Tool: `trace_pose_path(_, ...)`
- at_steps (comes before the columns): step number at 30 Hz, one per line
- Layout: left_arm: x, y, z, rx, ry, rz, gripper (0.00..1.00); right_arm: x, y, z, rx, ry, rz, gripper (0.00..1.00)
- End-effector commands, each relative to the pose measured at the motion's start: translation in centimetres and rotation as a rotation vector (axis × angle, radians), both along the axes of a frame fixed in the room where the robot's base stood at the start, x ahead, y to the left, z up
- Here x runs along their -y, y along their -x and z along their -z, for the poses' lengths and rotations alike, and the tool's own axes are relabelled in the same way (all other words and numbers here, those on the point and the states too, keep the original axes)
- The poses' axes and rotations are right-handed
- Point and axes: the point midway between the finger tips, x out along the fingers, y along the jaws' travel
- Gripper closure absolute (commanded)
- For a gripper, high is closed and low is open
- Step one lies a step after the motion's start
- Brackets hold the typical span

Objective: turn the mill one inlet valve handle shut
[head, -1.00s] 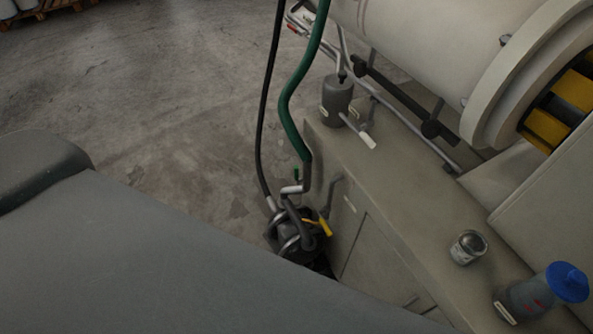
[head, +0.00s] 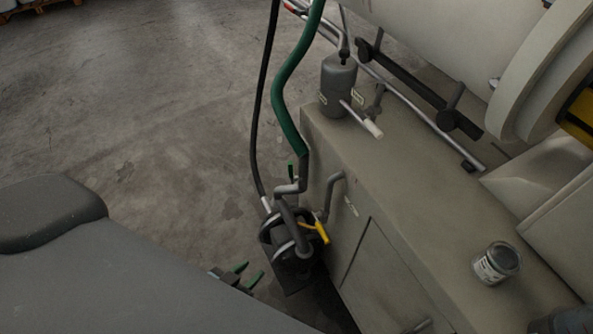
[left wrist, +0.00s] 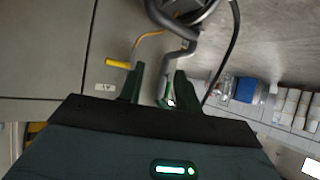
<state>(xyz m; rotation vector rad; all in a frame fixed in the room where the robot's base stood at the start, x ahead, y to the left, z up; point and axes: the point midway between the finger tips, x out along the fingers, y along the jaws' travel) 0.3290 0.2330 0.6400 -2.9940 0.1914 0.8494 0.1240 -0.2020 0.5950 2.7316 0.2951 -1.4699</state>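A yellow lever handle (head: 322,232) sticks out from the pipework by the dark pump (head: 290,250), beside the grey cabinet. It also shows in the left wrist view (left wrist: 118,64), left of the fingers. A pale-ended lever (head: 372,128) is at the grey canister on the ledge. I cannot tell which is the mill one inlet valve handle. My left gripper (head: 250,277) is low, left of the pump, with its green fingers (left wrist: 159,70) apart. My right gripper is out of view.
The green hose (head: 291,85) and a black hose (head: 256,120) hang above the pump. The grey cabinet (head: 400,255) stands right of it, with a tin (head: 496,263) on top. A large pale drum (head: 440,30) lies above.

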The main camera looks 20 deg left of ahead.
Motion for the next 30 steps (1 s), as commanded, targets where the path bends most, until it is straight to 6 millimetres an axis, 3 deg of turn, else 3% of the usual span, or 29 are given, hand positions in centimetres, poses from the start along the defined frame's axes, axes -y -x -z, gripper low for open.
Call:
trace_pose_path(1,-0.5,-2.4,1.5,0.044,0.001,-0.007,0.66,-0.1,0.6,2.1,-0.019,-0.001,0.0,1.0)
trace_pose_path(5,-1.6,-8.8,1.1,0.185,0.011,-0.027,0.66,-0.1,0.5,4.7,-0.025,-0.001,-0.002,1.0)
trace_pose_path(9,-2.7,-15.2,-0.6,0.34,0.027,-0.041,0.66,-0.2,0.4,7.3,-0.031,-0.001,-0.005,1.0)
trace_pose_path(13,-3.5,-19.5,-2.8,0.455,0.04,-0.051,0.66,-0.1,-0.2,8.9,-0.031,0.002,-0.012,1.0)
trace_pose_path(18,-4.0,-22.3,-4.7,0.536,0.05,-0.054,0.66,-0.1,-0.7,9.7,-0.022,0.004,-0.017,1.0)
trace_pose_path(30,-4.1,-23.9,-5.4,0.553,0.054,-0.055,0.66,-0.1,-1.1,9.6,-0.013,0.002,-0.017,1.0)
